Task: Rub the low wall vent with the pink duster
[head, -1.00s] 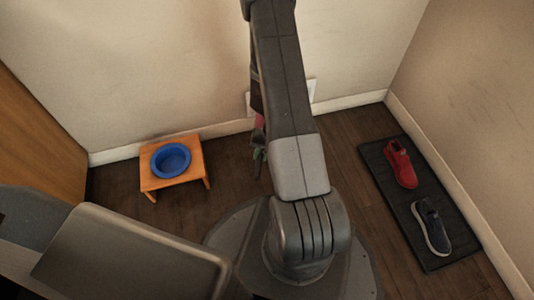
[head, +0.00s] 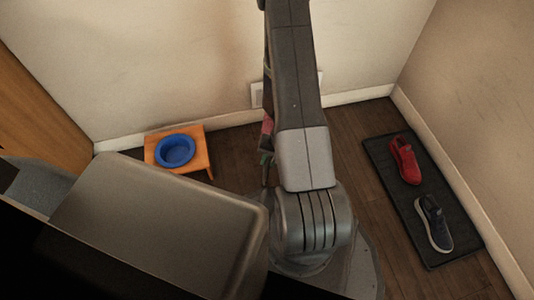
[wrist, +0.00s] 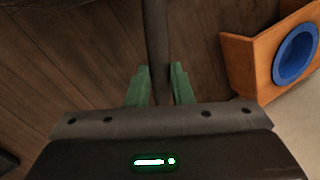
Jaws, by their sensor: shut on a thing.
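The low wall vent (head: 257,95) is a pale plate on the back wall, just above the skirting board. My arm hides its middle, and only its left and right edges show. The pink duster (head: 267,126) is a small pink patch beside my arm, below the vent in the head view. My gripper (wrist: 159,76) has green fingers shut on the duster's dark handle (wrist: 157,35) in the wrist view. The pink head is out of the wrist view. I cannot tell whether it touches the wall.
An orange stand (head: 196,161) with a blue bowl (head: 176,151) stands by the back wall, left of my gripper. A dark mat (head: 394,205) with a red shoe (head: 406,161) and a dark shoe (head: 434,224) lies along the right wall. Wooden floor is clear between them.

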